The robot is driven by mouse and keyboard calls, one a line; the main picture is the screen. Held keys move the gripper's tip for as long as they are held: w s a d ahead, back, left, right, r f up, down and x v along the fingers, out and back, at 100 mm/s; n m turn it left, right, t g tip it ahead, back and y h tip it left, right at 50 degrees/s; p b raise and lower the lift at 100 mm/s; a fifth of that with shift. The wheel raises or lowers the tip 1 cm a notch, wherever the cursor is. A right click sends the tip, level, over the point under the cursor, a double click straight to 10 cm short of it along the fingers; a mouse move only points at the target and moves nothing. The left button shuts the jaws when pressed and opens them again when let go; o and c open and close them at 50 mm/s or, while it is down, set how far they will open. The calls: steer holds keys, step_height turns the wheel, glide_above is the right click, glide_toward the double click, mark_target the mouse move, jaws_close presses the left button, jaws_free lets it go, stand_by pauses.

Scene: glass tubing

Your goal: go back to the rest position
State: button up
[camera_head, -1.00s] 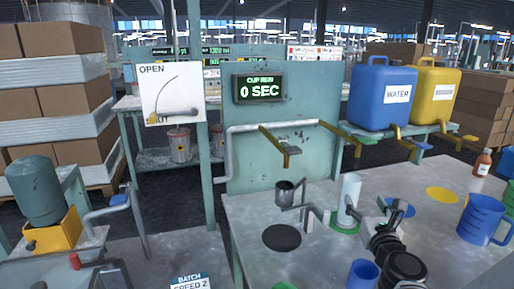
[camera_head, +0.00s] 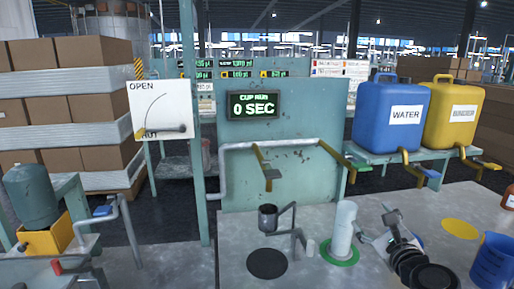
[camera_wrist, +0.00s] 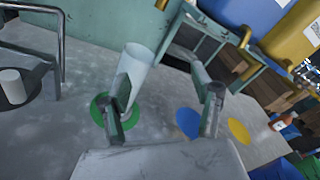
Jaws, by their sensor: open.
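My gripper (camera_head: 388,226) is open and empty above the worktable (camera_head: 310,275), just right of a white cylinder (camera_head: 343,228). The cylinder stands upright on a green disc (camera_head: 355,259). In the wrist view my gripper (camera_wrist: 163,84) has its two fingers spread wide. The white cylinder (camera_wrist: 140,66) shows behind the left finger there, with the green disc (camera_wrist: 99,108) under it. I cannot tell whether the finger touches it.
A small metal cup (camera_head: 268,218) on a bracket stands left of the cylinder. A blue water canister (camera_head: 390,112) and a yellow binder canister (camera_head: 452,120) sit on a shelf behind. A yellow disc (camera_head: 460,229) lies clear.

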steer(key=s+a+n+g+y+p, duration=0.1)
steer(key=s+a+n+g+y, duration=0.25)
steer(key=n, duration=0.55)
steer(key=s+a+n+g+h+p, duration=0.15)
steer(key=s+a+n, duration=0.25)
steer(key=a+n, duration=0.4)
steer(key=s+d+n+g+h, duration=0.1)
steer(key=s+n+g, duration=0.1)
steer(key=s+n, duration=0.3)
steer(key=s+d+n+g+h+p, duration=0.1)
steer(key=s+n+g, duration=0.1)
steer(key=s+n, duration=0.4)
steer(key=shift+s+d+n+g, duration=0.25)
steer(key=shift+d+n+g, duration=0.15)
